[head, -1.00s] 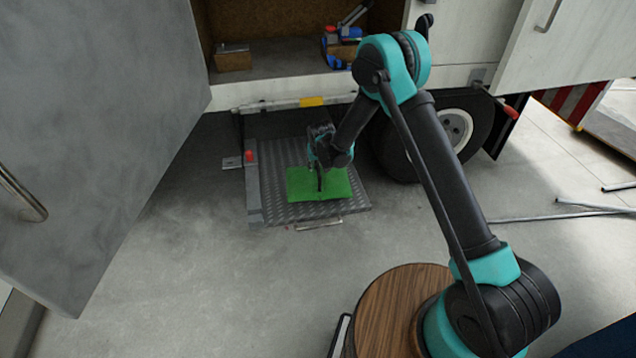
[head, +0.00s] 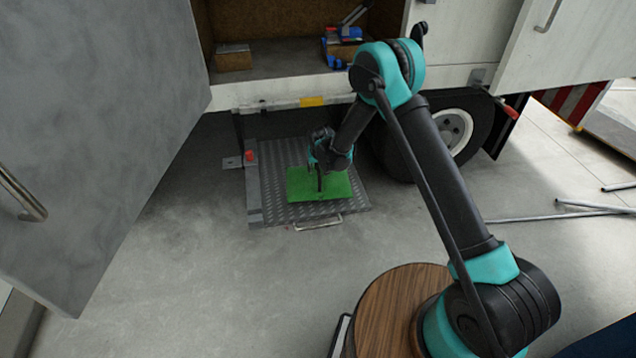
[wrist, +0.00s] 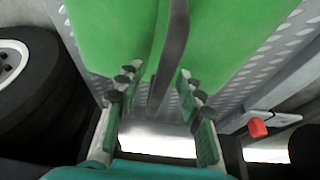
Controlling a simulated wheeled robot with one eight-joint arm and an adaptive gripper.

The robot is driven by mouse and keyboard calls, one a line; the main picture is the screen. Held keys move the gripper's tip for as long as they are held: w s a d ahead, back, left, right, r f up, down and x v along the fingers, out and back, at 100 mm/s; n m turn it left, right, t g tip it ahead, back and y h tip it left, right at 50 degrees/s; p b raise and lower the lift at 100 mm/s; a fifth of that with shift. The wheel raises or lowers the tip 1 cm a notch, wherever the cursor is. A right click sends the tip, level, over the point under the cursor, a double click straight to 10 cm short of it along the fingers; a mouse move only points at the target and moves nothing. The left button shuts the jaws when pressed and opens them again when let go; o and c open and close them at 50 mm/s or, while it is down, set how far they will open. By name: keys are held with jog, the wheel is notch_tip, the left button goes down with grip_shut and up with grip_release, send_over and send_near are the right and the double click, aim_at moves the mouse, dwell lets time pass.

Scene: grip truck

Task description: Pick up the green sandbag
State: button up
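The green sandbag (head: 302,188) lies flat on a grey metal tread plate (head: 278,156) below the truck's open compartment. My gripper (head: 320,184) points down over the middle of the bag. The wrist view shows the bag's green top (wrist: 105,35) close up, with a dark strap handle (wrist: 172,48) running across it. In that view my gripper (wrist: 156,82) is open, one finger on each side of the strap. I see gaps between the fingers and the strap. The fingertips' exact height over the bag is hard to tell.
The truck wheel (head: 452,130) stands close right of the plate. A large grey door (head: 95,120) hangs open at the left. The compartment floor (head: 285,62) lies above and behind the plate. Metal poles (head: 560,214) lie at the right.

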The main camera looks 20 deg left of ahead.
jog(key=shift+c, duration=0.5)
grip_shut()
